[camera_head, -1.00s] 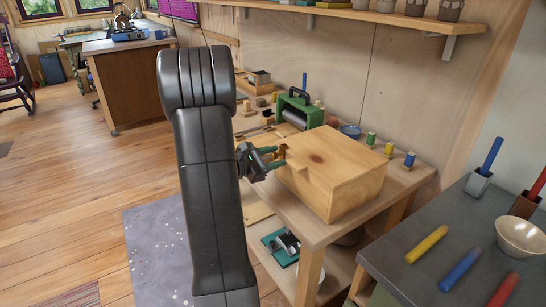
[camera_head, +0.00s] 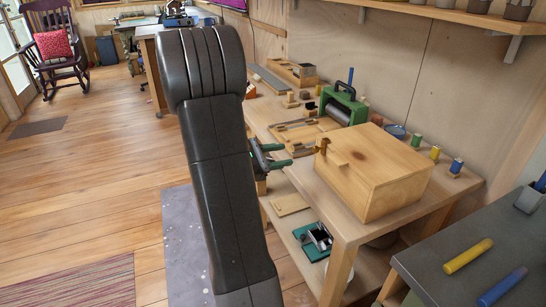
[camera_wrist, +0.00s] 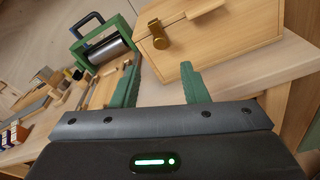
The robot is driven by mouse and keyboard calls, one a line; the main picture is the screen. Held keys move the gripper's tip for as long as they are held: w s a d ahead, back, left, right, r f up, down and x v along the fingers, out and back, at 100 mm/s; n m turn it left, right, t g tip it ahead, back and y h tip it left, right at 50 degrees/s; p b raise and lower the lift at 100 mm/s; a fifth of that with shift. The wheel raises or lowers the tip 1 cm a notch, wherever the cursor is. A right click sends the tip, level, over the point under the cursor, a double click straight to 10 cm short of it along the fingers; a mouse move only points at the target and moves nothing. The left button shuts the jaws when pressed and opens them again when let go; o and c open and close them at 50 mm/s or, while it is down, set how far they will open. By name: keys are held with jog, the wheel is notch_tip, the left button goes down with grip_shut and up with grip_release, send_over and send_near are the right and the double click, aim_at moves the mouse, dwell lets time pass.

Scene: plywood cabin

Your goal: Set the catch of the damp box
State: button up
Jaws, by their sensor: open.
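The damp box (camera_head: 375,172) is a pale wooden box with its lid down, on the wooden bench. Its small brass catch (camera_head: 323,146) is on the face toward my gripper. In the wrist view the catch (camera_wrist: 160,38) sits by the lid seam of the box (camera_wrist: 225,38), with a rounded knob at its lower end. Whether it is fully engaged I cannot tell. My gripper (camera_head: 289,156) is left of the box, apart from the catch. In the wrist view the green fingers of my gripper (camera_wrist: 161,64) are spread and empty, with the catch beyond the gap between them.
A green-framed roller press (camera_head: 342,105) stands behind the box. Several thread-like spools, including a yellow one (camera_head: 435,153), stand along the wall side. A grey table (camera_head: 450,235) with coloured sticks is at the right. Open floor (camera_head: 110,180) lies to the left.

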aim_at(313, 150)
jog(key=shift+v, duration=0.95)
jog(key=x, duration=1.4)
jog(key=shift+r, duration=0.15)
jog(key=shift+a, duration=0.1)
jog(key=shift+s, duration=0.1)
